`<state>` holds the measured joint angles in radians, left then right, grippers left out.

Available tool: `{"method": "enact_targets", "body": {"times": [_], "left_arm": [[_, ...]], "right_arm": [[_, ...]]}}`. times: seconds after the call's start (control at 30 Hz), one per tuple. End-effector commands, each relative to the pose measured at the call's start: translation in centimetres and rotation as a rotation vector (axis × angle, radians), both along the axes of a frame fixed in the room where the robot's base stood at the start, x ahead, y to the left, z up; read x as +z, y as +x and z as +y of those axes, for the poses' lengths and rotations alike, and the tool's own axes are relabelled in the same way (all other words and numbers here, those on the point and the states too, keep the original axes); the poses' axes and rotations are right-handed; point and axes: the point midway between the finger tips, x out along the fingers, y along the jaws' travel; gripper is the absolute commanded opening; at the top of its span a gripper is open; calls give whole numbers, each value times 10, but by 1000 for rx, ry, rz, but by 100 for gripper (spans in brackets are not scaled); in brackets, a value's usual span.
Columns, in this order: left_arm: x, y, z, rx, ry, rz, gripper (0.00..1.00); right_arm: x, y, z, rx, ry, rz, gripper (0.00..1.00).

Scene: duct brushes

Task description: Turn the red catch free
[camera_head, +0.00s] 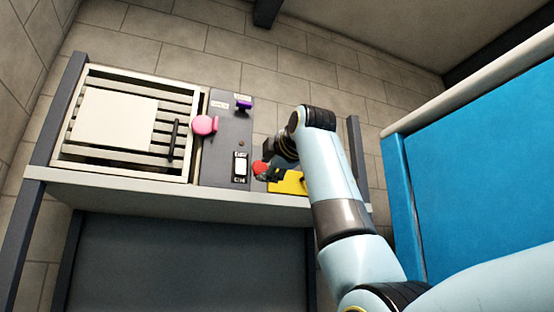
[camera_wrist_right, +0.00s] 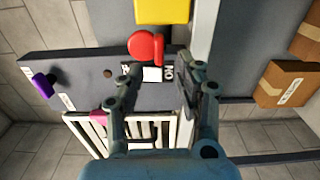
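The red catch (camera_head: 260,167) shows at the right part of the grey panel in the head view, close by my right gripper (camera_head: 273,172), which partly covers it. In the right wrist view the red catch (camera_wrist_right: 145,46) is a round disc with a short tail, beside a yellow block. My right gripper (camera_wrist_right: 158,78) is open there, its two fingers apart, with the catch just beyond the fingertips. I cannot tell whether a finger touches it. The left gripper is in neither view.
A pink catch (camera_head: 204,125) sits by the slatted vent (camera_head: 68,150) with its handle. A purple catch (camera_head: 243,104) and a white switch (camera_head: 240,166) are on the grey panel (camera_head: 218,160). A yellow block (camera_head: 288,186) and a blue wall panel (camera_head: 480,150) stand right.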

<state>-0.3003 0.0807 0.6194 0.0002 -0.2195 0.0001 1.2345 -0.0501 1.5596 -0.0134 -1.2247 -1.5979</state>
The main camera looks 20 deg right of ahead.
Motion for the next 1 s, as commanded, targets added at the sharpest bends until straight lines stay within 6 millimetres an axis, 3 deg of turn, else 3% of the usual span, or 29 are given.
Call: {"method": "enact_targets", "body": {"times": [0.2, 0.4, 1.0], "left_arm": [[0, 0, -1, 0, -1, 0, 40], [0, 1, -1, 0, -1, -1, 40], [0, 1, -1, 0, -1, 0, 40]], "right_arm": [[-1, -47, -1, 0, 0, -1, 36], [0, -69, -2, 0, -1, 0, 36], [-1, -73, -2, 0, 0, 2, 36]]}}
